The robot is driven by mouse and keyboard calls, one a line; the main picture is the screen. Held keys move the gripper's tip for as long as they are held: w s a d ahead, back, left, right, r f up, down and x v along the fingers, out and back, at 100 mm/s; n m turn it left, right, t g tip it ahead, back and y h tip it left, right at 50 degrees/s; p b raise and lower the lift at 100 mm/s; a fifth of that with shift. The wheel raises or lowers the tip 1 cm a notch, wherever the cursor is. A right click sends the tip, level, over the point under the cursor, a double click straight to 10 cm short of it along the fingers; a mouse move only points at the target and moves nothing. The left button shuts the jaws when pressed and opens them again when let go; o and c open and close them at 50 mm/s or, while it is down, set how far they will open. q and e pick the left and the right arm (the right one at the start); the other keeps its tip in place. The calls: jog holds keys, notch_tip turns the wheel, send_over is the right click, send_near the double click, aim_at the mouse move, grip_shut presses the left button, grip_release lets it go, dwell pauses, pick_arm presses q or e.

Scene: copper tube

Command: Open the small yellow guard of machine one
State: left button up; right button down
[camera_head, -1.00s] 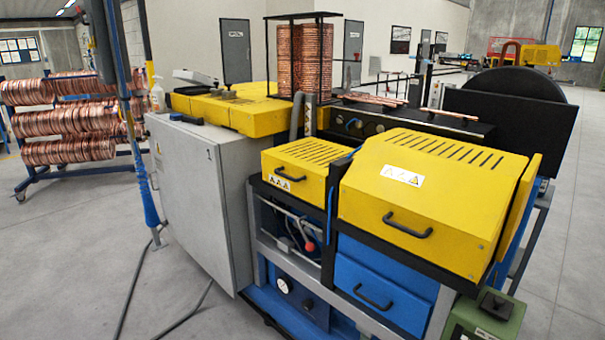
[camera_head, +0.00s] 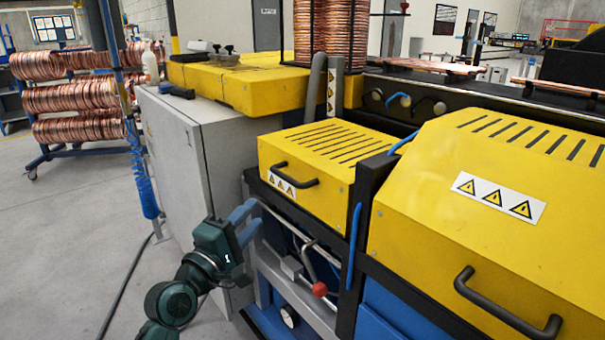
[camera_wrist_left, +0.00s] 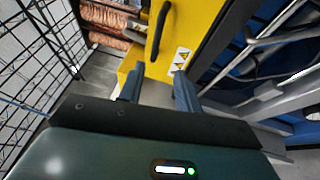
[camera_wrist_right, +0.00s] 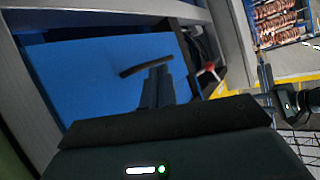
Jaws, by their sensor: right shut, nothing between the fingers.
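The small yellow guard (camera_head: 335,150) is a slotted box lid, lying closed on the machine in the head view. Its black bar handle (camera_head: 293,174) is on the front face, beside a strip of warning triangles. My left gripper (camera_head: 243,220) is below and left of the handle, apart from it. In the left wrist view the guard (camera_wrist_left: 194,22) and its handle (camera_wrist_left: 158,32) lie ahead of the left gripper's (camera_wrist_left: 157,88) two spread, empty fingers. My right gripper (camera_wrist_right: 157,86) shows only in the right wrist view, fingers together, in front of a blue panel (camera_wrist_right: 95,75).
A larger yellow guard (camera_head: 500,180) with its own handle (camera_head: 505,305) is right of the small one. A grey cabinet (camera_head: 175,165) stands left. A red-knobbed lever (camera_head: 319,289) and blue hose (camera_head: 353,250) are below the small guard. Open floor lies left.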

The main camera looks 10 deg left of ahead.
aim_at(285, 177)
pick_arm(q)
jog(key=x, duration=1.3)
jog(key=shift+w+r, duration=0.25)
jog(key=shift+r, duration=0.1)
grip_shut()
